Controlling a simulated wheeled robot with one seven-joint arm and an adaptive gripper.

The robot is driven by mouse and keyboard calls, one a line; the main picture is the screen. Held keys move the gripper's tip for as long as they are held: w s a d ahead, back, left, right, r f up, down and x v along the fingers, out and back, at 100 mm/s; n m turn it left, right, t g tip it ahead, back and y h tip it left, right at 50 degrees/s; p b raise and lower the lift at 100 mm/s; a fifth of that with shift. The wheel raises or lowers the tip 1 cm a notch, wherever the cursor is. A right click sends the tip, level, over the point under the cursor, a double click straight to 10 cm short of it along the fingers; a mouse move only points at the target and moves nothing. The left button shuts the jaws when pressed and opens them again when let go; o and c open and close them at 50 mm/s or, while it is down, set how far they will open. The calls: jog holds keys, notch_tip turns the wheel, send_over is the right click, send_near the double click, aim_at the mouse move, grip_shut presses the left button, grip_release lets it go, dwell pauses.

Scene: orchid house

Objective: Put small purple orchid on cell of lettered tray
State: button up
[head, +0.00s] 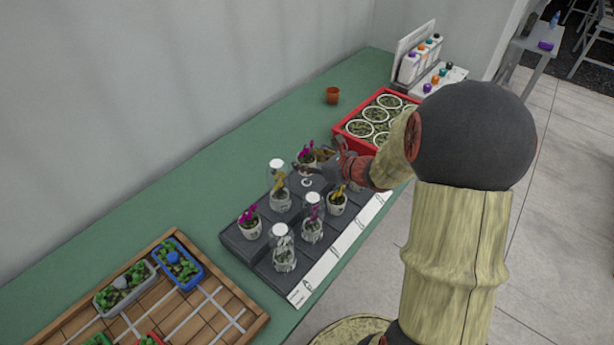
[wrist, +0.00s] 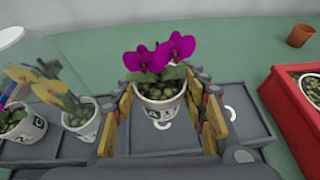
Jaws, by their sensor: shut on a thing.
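The small purple orchid (wrist: 160,95) has magenta blooms, green leaves and a white pot with dark marks. In the wrist view it stands upright between the wooden-faced fingers of my gripper (wrist: 168,108), which is shut on the pot. It also shows in the head view (head: 306,156), at the far side of the tray. The dark grey lettered tray (head: 236,239) has raised cells and a white label strip along its front. A cell with a white curved mark lies under or just behind the pot. I cannot tell whether the pot touches the tray.
Several potted orchids, some under glass jars (head: 283,250), stand on the tray. One purple orchid (head: 249,222) is at its left. A red crate (wrist: 287,105) of pots is close on the right. A terracotta pot (head: 333,95) stands behind. A wooden tray (head: 215,300) is at front left.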

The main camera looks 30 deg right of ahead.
jog(key=shift+f+b, duration=1)
jog(key=shift+f, duration=1.55)
jog(key=shift+f, duration=0.1)
jog(key=o, duration=1.3)
